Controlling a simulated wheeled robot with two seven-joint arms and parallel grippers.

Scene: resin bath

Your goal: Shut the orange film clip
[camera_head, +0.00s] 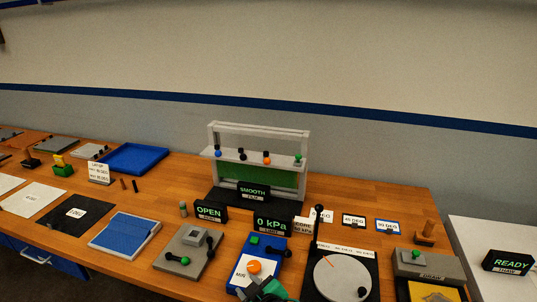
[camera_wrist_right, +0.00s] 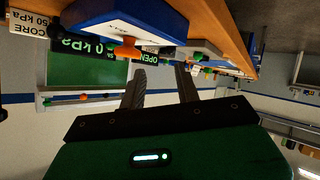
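The orange film clip (camera_head: 266,161) is a small orange knob with a black top. It sits on the pale rail of a white frame (camera_head: 305,150) that holds a green film sheet (camera_head: 228,174). It is too small to tell whether it is open or shut. In the right wrist view, which is upside down, the clip (camera_wrist_right: 83,97) shows left of my fingers. My right gripper (camera_head: 268,288) is at the bottom of the head view, well in front of the frame. Its two dark fingers (camera_wrist_right: 161,84) are apart with nothing between them. My left gripper is out of view.
Blue, black and green clips share the rail. Signs reading SMOOTH (camera_head: 253,191), OPEN (camera_head: 209,211) and 0 kPa (camera_head: 271,224) stand before the frame. A blue box with an orange knob (camera_head: 254,266) is close to my right gripper. A round plate (camera_head: 342,278) lies to the right.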

